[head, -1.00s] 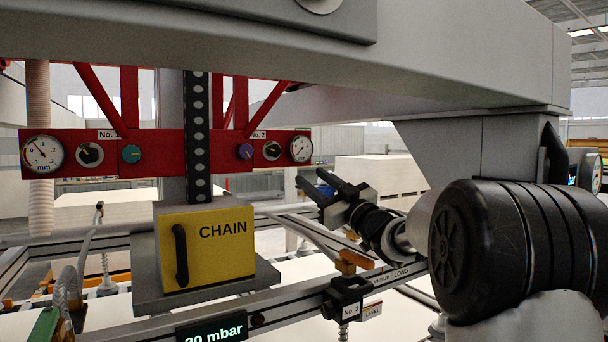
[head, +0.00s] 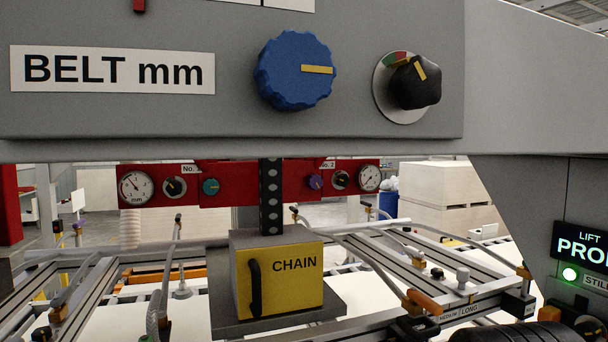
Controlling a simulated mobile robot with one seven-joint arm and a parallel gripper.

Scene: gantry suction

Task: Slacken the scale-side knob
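A blue scalloped knob (head: 294,70) with a yellow line pointing right sits on the grey overhead panel (head: 230,125), right of the "BELT mm" label (head: 112,70). Right of it is a black pointer knob (head: 417,84) over a dial with red and green marks. A white strip (head: 245,4) and a red pointer (head: 139,5) are cut off at the top edge. On the red beam behind are a teal knob (head: 210,187) and a purple knob (head: 316,182), near round gauges. I cannot tell which knob is the scale-side one.
A yellow "CHAIN" box (head: 279,280) hangs below the beam on a dark perforated strip (head: 271,195). Rails with hoses and clamps (head: 425,300) spread across the lower view. A lit lift display (head: 582,243) is at right. The space before the panel looks clear.

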